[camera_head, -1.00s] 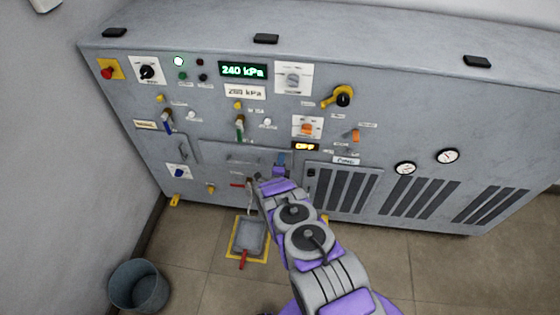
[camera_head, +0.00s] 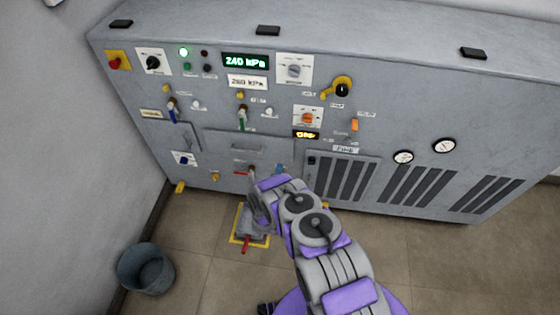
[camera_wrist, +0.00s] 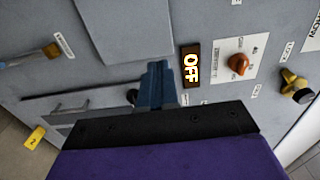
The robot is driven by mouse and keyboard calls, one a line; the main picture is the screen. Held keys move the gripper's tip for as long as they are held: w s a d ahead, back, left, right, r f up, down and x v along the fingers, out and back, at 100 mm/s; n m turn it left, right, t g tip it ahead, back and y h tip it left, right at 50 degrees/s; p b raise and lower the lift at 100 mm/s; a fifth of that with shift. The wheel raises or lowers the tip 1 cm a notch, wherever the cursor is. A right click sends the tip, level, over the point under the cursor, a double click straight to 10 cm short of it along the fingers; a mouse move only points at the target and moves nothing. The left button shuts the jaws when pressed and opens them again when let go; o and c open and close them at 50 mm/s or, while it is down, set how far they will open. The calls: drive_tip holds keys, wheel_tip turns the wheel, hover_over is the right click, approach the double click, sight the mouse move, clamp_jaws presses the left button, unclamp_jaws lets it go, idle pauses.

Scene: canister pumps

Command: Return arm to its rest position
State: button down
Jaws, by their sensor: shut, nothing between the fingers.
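My arm reaches up from the bottom of the head view in purple and grey links, folded at the wrist. My gripper (camera_head: 279,169) is in front of the lower part of the grey pump cabinet (camera_head: 390,115). Its blue fingers are together and empty. In the wrist view the shut gripper (camera_wrist: 158,70) points at the cabinet front, with an OFF display (camera_wrist: 190,65) and an orange knob (camera_wrist: 237,63) beyond it. I see no contact with the panel, though the exact gap is hard to tell. My wrist hides part of the lower panel.
A green display (camera_head: 245,61) reads 240 kPa above a 260 kPa label (camera_head: 247,82). A grey tray with a red handle (camera_head: 246,244) lies on a yellow-edged floor mark, partly hidden by my arm. A bucket (camera_head: 146,268) stands at lower left. Floor at right is clear.

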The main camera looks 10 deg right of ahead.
drive_tip(key=shift+v, duration=0.85)
drive_tip(key=shift+w+a, duration=0.1)
drive_tip(key=shift+a, duration=0.15)
